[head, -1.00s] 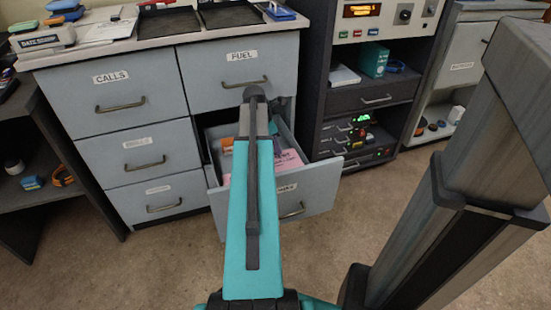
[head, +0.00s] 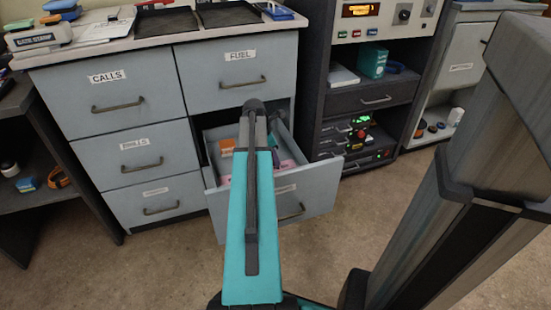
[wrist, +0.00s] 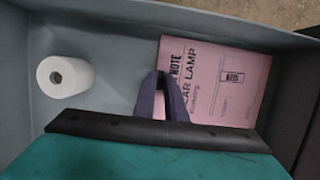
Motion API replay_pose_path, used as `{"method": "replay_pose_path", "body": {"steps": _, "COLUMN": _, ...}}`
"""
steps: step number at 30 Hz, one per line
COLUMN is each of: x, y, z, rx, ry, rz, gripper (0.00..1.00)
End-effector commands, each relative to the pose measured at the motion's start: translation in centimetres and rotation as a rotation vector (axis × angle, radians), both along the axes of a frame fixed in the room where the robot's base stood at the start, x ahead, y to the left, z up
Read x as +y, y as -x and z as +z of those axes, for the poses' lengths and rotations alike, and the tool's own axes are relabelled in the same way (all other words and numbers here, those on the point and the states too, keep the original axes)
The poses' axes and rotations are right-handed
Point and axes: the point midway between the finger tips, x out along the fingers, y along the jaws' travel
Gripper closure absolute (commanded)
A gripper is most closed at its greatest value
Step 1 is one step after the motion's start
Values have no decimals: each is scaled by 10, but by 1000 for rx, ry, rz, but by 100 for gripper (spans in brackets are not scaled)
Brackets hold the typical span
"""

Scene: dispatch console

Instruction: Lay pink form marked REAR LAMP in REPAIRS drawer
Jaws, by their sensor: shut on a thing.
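The pink form (wrist: 217,82) shows in the wrist view inside a grey drawer, with "NOTE" and "…AR LAMP" readable and its left part covered by my fingers. My gripper (wrist: 163,92) is shut on the form's near left part. The form lies low in the drawer, close to its floor; I cannot tell whether all of it rests there. In the head view the open drawer (head: 303,203) is below the FUEL drawer, its label mostly hidden by my arm. A bit of pink form (head: 287,165) shows beside my arm; my fingertips are hidden there.
A white roll (wrist: 65,76) stands in the drawer, left of the form in the wrist view. An orange item (head: 227,146) is in the drawer's back left. The FUEL drawer (head: 236,75) above is closed. A dark equipment rack (head: 312,110) stands close on the right.

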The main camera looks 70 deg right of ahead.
Motion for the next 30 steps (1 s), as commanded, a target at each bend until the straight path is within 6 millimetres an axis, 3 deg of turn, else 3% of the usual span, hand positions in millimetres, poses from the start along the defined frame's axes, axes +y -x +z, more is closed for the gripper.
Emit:
{"method": "replay_pose_path", "body": {"steps": 10, "x": 0, "y": 0, "z": -2, "rx": 1, "ry": -1, "rz": 0, "gripper": 100}}
{"method": "replay_pose_path", "body": {"steps": 11, "x": 0, "y": 0, "z": -2, "rx": 0, "ry": -1, "rz": -1, "gripper": 86}}
{"method": "replay_pose_path", "body": {"steps": 14, "x": 0, "y": 0, "z": -2, "rx": 0, "ry": -1, "rz": -1, "gripper": 70}}
{"method": "replay_pose_path", "body": {"steps": 26, "x": 0, "y": 0, "z": -1, "rx": 0, "ry": 0, "rz": -1, "gripper": 70}}
{"method": "replay_pose_path", "body": {"steps": 30, "x": 1, "y": -1, "z": 8, "rx": 0, "ry": 0, "rz": -1, "gripper": 70}}
